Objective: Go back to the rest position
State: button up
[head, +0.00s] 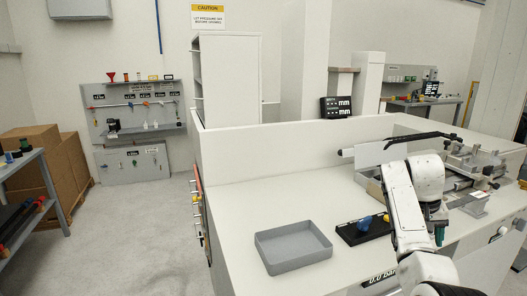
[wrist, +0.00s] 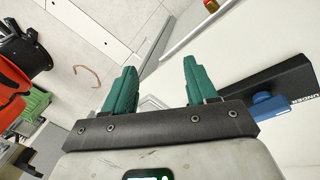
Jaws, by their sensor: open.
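My gripper (wrist: 160,82) shows in the wrist view with its two green fingers spread apart and nothing between them. In the head view my gripper (head: 440,234) is partly hidden by my white arm, over the right part of the white bench (head: 345,225). A black block with a blue knob (head: 365,226) sits on the bench just left of my arm. It also shows at the right of the wrist view as a black bar with a blue knob (wrist: 268,105), outside the fingers.
An empty grey tray (head: 293,247) lies on the bench left of the black block. A metal fixture (head: 470,165) stands at the bench's right side. A raised white wall (head: 300,143) runs along the bench's back.

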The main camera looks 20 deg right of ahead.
jog(key=s+a+f+n+t+p, duration=0.1)
jog(key=s+a+f+n+p, duration=0.2)
jog(key=s+a+f, duration=1.15)
jog(key=s+a+n+y+p, duration=0.1)
jog(key=s+a+n+p, duration=0.1)
jog(key=s+a, duration=0.65)
jog(key=s+a+n+y+p, duration=0.15)
jog(key=s+a, duration=0.45)
jog(key=s, duration=0.6)
jog(key=shift+m+t+y, duration=0.25)
jog(key=shift+t, duration=0.15)
jog(key=f+b, duration=0.3)
jog(key=a+f+b, duration=0.1)
jog(key=f, duration=0.1)
jog(key=shift+s+f+b, duration=0.15)
jog(key=shift+s+b, duration=0.2)
jog(key=shift+b, duration=0.05)
